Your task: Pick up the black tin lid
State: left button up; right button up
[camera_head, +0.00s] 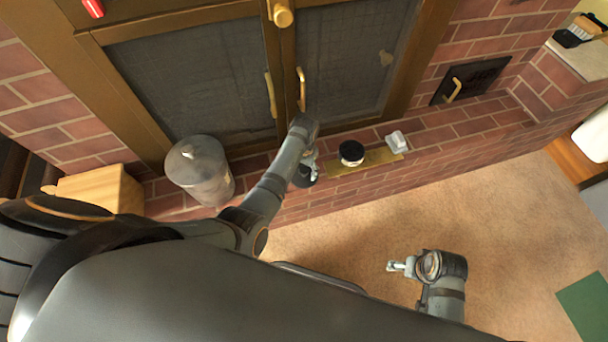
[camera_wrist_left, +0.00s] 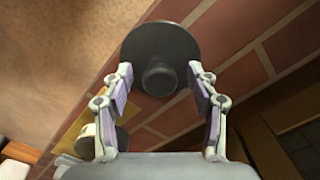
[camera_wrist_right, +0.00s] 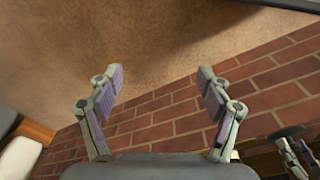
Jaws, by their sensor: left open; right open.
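The black tin lid, a dark round disc with a central knob, lies on the brick ledge. It shows in the left wrist view (camera_wrist_left: 160,42), with its knob between and slightly beyond the fingertips, and partly hidden under my gripper in the head view (camera_head: 304,180). My left gripper (camera_head: 311,164) is open above the lid, a finger on each side of the knob; I cannot tell whether they touch it. My right gripper (camera_head: 391,265) is open and empty over the floor, away from the ledge, and shows in the right wrist view (camera_wrist_right: 158,76).
A grey lidded canister (camera_head: 200,172) stands left of the lid on the ledge. A black-topped jar (camera_head: 351,153) and a white item (camera_head: 397,141) sit by a yellowish strip (camera_head: 374,159) to the right. Cabinet doors with handles (camera_head: 301,88) rise behind.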

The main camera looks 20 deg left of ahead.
pick_arm(q)
jog(key=shift+c, duration=0.3)
grip_shut()
jog(key=shift+r, duration=0.2)
